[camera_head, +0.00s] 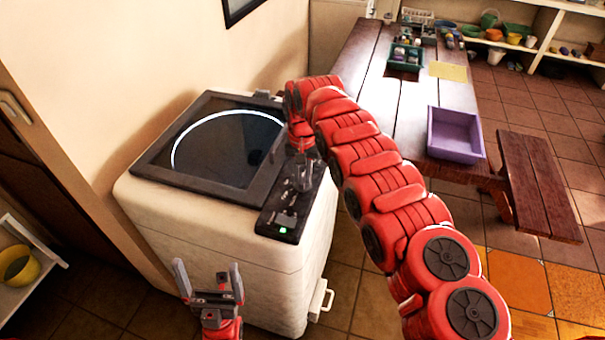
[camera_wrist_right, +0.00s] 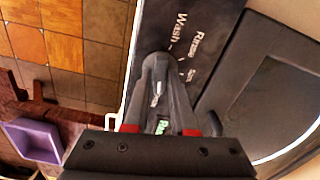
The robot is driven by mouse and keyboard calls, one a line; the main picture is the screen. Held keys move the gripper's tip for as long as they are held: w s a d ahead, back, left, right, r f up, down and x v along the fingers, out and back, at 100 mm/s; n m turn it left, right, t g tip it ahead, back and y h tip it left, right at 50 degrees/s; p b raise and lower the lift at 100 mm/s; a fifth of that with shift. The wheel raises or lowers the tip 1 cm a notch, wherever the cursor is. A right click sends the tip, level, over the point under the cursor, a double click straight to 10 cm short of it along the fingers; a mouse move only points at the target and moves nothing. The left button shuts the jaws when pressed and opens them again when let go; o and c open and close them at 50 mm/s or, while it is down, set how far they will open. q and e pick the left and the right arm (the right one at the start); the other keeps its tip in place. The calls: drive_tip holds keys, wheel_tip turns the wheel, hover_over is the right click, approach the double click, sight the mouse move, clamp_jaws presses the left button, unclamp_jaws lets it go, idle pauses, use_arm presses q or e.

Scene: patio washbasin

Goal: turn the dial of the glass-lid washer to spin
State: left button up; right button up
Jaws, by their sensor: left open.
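The glass-lid washer (camera_head: 225,225) is a white box with a dark lid (camera_head: 225,145) that is down. Its black control panel (camera_head: 268,228) runs along the right side of the top. The right wrist view shows the printed words Wash, Rinse and Spin beside the dial (camera_wrist_right: 157,88). My right gripper (camera_head: 304,178) reaches down onto the panel, and its fingertips (camera_wrist_right: 158,66) close in around the dial. The fingers hide much of the dial, so its setting is unclear. My left gripper (camera_head: 208,277) is open and empty in front of the washer.
A green display (camera_head: 284,231) glows at the panel's near end. A wooden table (camera_head: 400,95) with a purple bin (camera_head: 455,134) stands to the right, with a bench (camera_head: 538,185) beside it. A wall borders the washer's left. Tiled floor lies free in front on the right.

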clamp_jaws()
drive_tip(key=shift+f+n+b, duration=0.15)
drive_tip(key=shift+n+b, duration=0.15)
drive_tip(key=shift+b, duration=0.35)
drive_tip(key=n+b, duration=0.3)
drive_tip(key=shift+f, duration=0.15)
drive_tip(key=n+b, duration=0.1)
drive_tip(key=n, duration=0.1)
drive_tip(key=shift+r+n+b, duration=0.2)
drive_tip(key=shift+n+b, duration=0.1)
drive_tip(key=shift+b, duration=0.05)
drive_tip(key=n, duration=0.4)
drive_tip(key=shift+r, duration=0.1)
drive_tip(key=shift+n, duration=2.8)
